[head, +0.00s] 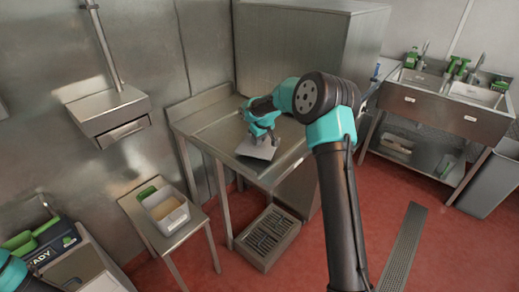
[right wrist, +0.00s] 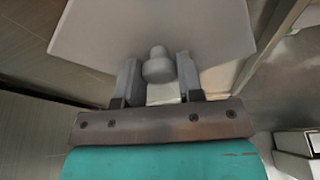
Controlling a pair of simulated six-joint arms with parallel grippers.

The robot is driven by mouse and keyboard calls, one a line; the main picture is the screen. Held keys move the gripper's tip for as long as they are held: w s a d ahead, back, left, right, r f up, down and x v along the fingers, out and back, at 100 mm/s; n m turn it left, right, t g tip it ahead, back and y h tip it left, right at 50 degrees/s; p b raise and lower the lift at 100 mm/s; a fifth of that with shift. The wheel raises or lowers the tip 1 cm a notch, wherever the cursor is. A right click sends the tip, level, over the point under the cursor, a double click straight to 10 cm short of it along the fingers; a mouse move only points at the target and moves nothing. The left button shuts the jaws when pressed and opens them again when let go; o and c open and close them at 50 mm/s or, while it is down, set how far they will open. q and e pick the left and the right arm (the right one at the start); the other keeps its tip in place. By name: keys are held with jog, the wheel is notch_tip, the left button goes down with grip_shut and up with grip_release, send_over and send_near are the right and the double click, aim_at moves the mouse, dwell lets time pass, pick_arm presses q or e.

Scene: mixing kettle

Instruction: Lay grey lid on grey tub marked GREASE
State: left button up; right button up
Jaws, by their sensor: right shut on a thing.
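My right gripper (head: 262,137) is shut on the knob of a flat grey lid (head: 256,149), above the steel table. In the right wrist view the fingers (right wrist: 157,82) stand on either side of the knob, and the lid plate (right wrist: 150,28) spreads beyond them. An open, light grey tub (head: 168,214) stands on a small low table to the left, well apart from the lid. It has a label on its front, too small to read, and something tan inside. Part of my left arm shows at the lower left; its gripper is out of view.
The steel table (head: 205,117) has a raised back edge. A green item (head: 147,192) lies by the tub's back. A wall-mounted steel box (head: 108,115) hangs above that side. A sign ending in "ADY" (head: 50,245) stands lower left. A sink unit (head: 450,112) is far right.

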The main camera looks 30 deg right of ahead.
jog(key=shift+r, duration=1.5)
